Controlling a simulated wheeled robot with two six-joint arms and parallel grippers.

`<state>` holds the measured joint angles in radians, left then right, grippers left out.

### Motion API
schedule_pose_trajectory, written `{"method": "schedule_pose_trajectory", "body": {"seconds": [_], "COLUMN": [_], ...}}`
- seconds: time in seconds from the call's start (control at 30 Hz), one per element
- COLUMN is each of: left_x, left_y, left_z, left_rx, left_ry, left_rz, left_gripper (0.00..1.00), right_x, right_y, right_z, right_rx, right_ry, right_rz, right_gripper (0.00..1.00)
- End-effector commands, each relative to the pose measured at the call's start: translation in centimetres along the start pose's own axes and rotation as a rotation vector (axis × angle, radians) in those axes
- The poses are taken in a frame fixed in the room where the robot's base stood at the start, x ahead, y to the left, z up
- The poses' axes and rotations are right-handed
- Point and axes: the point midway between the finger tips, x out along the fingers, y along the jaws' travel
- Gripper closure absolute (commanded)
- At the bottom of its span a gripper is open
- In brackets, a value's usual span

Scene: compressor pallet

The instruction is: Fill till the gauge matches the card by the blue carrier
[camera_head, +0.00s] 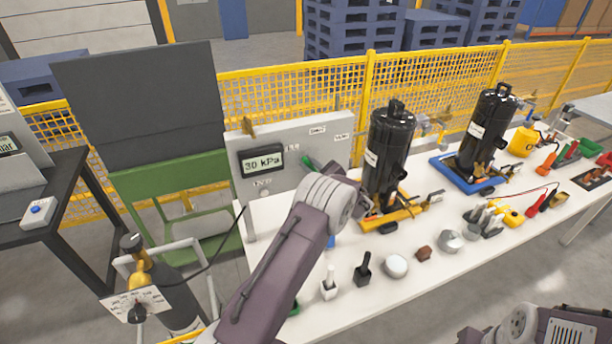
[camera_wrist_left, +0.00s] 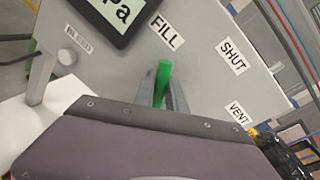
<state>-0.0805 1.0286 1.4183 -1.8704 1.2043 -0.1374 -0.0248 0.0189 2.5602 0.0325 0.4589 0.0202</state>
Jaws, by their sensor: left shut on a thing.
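The grey panel box (camera_head: 330,136) has a display (camera_head: 262,162) reading 30 kPa. A green lever (camera_head: 308,162) sits on the panel, and it also shows in the left wrist view (camera_wrist_left: 163,74). My left gripper (camera_wrist_left: 163,94) is shut on the lever, whose free end lies just below the FILL label (camera_wrist_left: 166,32). The SHUT label (camera_wrist_left: 232,57) and VENT label (camera_wrist_left: 238,113) are to the right. The blue carrier (camera_head: 448,176) holds a black compressor (camera_head: 489,125). I cannot make out a card beside it. My right arm shows at the bottom right, its fingers out of frame.
A second black compressor (camera_head: 389,145) stands on a yellow carrier (camera_head: 400,214). Several small parts lie along the white table's (camera_head: 370,308) front. A yellow mesh fence (camera_head: 270,92) runs behind.

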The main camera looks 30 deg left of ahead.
Motion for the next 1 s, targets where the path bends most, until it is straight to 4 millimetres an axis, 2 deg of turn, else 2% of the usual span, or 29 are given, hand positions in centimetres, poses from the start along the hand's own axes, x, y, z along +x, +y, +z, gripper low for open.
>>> {"method": "schedule_pose_trajectory", "body": {"seconds": [0.03,0.1,0.4,0.63,1.0], "left_x": [0.2,0.2,0.4,0.5,0.5], "left_y": [0.6,0.8,1.9,2.2,2.3], "left_z": [-0.8,-0.9,-1.1,-1.0,-0.9], "left_rx": [-0.039,-0.091,-0.258,-0.32,-0.335], "left_ry": [0.002,0.011,0.045,0.059,0.063], "left_rz": [0.001,0.001,0.002,0.002,0.003], "left_gripper": [1.0,1.0,1.0,1.0,1.0], "right_x": [2.0,3.2,7.4,8.8,9.0], "right_y": [0.0,0.1,0.1,0.2,0.2], "right_z": [0.2,0.3,0.8,0.9,0.9], "right_rx": [0.0,0.0,0.0,0.0,0.0], "right_ry": [0.0,0.0,0.0,0.0,0.0], "right_rz": [0.0,0.0,0.0,0.0,0.0], "right_gripper": [0.41,0.41,0.41,0.41,0.41]}}
